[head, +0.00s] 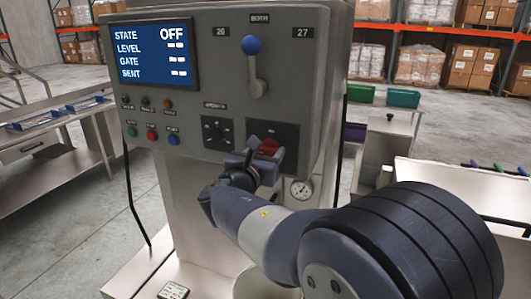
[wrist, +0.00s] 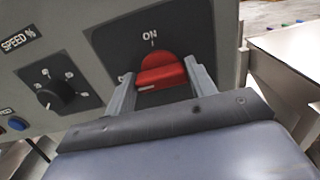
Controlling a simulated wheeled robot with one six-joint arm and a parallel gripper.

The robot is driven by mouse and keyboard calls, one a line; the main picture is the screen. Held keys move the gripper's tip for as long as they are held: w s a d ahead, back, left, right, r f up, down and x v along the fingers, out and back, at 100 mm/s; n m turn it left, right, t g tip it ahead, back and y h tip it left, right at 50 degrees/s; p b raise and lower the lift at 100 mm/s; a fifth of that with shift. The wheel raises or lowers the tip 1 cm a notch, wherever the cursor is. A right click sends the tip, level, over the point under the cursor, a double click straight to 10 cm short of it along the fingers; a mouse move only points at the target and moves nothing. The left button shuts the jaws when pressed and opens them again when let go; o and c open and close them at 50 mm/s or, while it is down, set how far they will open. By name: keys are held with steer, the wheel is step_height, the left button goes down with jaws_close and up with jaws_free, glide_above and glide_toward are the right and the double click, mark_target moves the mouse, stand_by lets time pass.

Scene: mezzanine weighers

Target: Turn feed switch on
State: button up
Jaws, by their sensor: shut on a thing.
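The red feed switch (head: 268,146) sits on a dark plate at the lower right of the grey control panel (head: 215,75). In the wrist view the red switch (wrist: 160,68) lies below the word ON, with a pale mark on its lower edge. My gripper (head: 263,156) is at the switch. In the wrist view its fingers (wrist: 163,79) stand on either side of the red knob, shut on it. The display (head: 152,53) reads STATE OFF, with dashes for level, gate and sent. The fingers hide part of the switch and its plate.
A speed dial (wrist: 55,92) is left of the switch. A blue-knobbed lever (head: 252,47) is above, and several small buttons (head: 151,134) are at left. A gauge (head: 300,189) is below. A metal bench (head: 60,165) stands at left.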

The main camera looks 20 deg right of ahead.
steer(key=c, duration=0.4)
steer(key=shift+f+m+b, duration=0.15)
steer(key=shift+m+b, duration=0.25)
steer(key=shift+b, duration=0.3)
steer(key=m+b, duration=0.2)
steer(key=b, duration=0.1)
steer(key=shift+f, duration=0.15)
steer(key=m+b, duration=0.7)
steer(key=b, duration=0.1)
steer(key=m+b, duration=0.8)
steer(key=b, duration=0.1)
steer(key=shift+s+d, duration=0.15)
